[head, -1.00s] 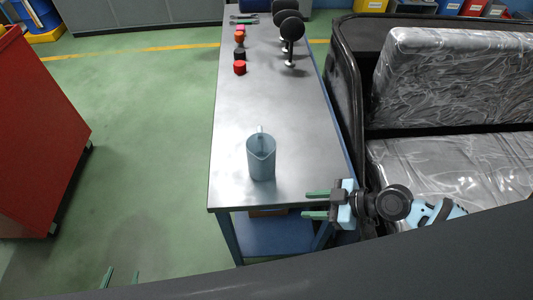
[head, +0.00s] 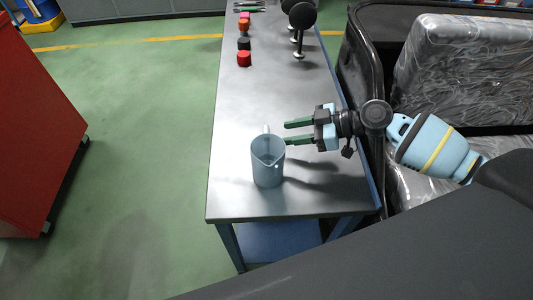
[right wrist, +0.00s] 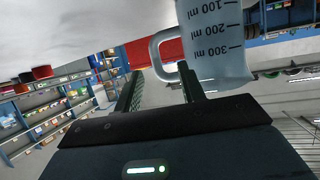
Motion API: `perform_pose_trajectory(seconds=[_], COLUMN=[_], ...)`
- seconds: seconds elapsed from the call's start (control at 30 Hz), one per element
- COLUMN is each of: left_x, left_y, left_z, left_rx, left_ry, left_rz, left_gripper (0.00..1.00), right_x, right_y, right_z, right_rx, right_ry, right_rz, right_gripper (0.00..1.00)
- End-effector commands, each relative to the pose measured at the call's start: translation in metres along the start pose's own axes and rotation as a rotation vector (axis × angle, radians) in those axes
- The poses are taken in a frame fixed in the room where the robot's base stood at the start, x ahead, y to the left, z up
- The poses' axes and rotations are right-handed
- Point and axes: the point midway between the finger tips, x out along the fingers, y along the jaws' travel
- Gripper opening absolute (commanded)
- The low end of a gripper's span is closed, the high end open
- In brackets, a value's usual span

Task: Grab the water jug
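The water jug (head: 267,168) is a translucent blue-grey measuring jug standing upright near the front of the metal table (head: 235,130). Its handle points to the back of the table. My right gripper (head: 286,133) is open, its green fingers pointing left, just right of and behind the jug's handle. In the right wrist view the jug (right wrist: 222,35) shows ml markings and its handle. The handle appears beyond and between the two open fingers (right wrist: 162,85); I cannot tell whether they touch it. My left gripper is out of the head view.
Red (head: 244,59), black, orange and pink small items line the table's left edge farther back. Dark round-headed objects (head: 302,16) stand at its back right. A black-framed vehicle with plastic-wrapped seats (head: 460,70) stands right of the table. A red cabinet (head: 35,130) is at left, with open floor between.

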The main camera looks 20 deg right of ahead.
Motion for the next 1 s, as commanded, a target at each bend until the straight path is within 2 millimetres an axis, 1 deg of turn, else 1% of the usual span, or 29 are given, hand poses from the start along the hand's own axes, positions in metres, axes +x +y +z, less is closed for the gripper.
perform_pose_trajectory(seconds=[0.1, 0.27, 0.33, 0.53, 0.6, 0.7, 0.97, 1.0], left_x=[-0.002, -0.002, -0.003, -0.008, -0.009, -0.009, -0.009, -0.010], left_y=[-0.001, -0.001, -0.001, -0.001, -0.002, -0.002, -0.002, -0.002], left_z=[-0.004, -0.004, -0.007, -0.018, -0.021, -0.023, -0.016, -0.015], left_rx=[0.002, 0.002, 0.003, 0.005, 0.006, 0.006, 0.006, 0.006], left_ry=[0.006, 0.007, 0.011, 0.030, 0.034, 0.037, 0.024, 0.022], left_rz=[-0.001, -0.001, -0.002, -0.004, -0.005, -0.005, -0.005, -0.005], left_gripper=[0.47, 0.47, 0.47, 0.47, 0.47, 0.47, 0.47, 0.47], right_x=[0.010, 0.013, 0.018, 0.042, 0.051, 0.059, 0.063, 0.063], right_y=[0.001, 0.001, 0.002, 0.008, 0.007, 0.007, 0.007, 0.007], right_z=[-0.003, -0.001, -0.002, -0.003, -0.002, -0.001, 0.002, 0.002], right_rx=[-0.003, -0.001, -0.001, -0.004, -0.001, -0.001, 0.001, 0.001], right_ry=[0.002, 0.000, 0.001, 0.002, 0.003, 0.002, -0.001, -0.001], right_rz=[0.001, 0.001, 0.000, 0.002, 0.000, 0.001, 0.001, 0.001], right_gripper=[0.40, 0.40, 0.40, 0.40, 0.40, 0.40, 0.40, 0.38])
